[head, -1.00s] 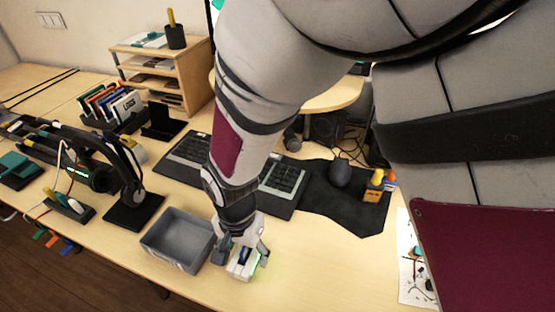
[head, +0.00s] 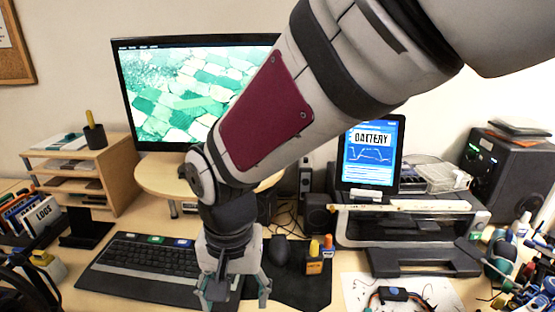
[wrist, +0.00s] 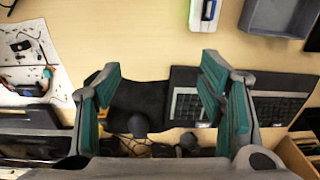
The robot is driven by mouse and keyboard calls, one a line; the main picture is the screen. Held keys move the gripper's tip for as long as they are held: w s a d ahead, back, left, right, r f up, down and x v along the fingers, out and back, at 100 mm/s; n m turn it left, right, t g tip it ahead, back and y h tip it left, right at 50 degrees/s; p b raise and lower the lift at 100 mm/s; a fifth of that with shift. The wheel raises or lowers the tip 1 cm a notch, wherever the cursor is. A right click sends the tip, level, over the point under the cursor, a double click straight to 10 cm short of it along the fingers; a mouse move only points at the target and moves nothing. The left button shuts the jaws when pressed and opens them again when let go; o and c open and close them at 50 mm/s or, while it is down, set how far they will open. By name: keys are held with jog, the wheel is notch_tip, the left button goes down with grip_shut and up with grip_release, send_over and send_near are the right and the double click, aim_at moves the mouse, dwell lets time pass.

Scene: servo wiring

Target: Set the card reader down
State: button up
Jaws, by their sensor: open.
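The card reader is a small white box with a dark blue slot and a green edge. In the wrist view the card reader (wrist: 204,12) lies on the bare wooden desk at the top edge, partly cut off by the frame. It is not in view in the current head view. My gripper (head: 236,294) is above the desk in front of the keyboard. In the wrist view my gripper (wrist: 160,72) has its teal-padded fingers wide apart with nothing between them. The card reader is clear of both fingers.
A grey bin (wrist: 262,24) stands beside the card reader. The keyboard (head: 140,262) and black mat (head: 303,285) with a mouse (head: 278,250) lie behind my gripper. A monitor (head: 160,95) and printer (head: 400,232) stand at the back. Bare desk surrounds the card reader.

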jog(key=s+d+r+t, duration=0.15)
jog(key=d+r, duration=0.25)
jog(key=d, duration=0.4)
jog(key=s+d+r+g, duration=0.15)
jog(key=d+r, duration=0.25)
jog(key=d, duration=0.4)
jog(key=s+d, duration=0.3)
jog(key=s+d+t, duration=0.1)
jog(key=s+d, duration=0.2)
jog(key=s+d+r+t, duration=0.1)
jog(key=s+d, duration=0.2)
jog(key=s, duration=0.1)
jog(key=shift+d+n, duration=0.15)
jog(key=shift+n, duration=0.25)
jog(key=shift+w+r, duration=0.1)
notch_tip(320, 180, up, 9)
jog(key=t+p, duration=0.1)
jog(key=p, duration=0.6)
jog(key=shift+t+p, duration=0.4)
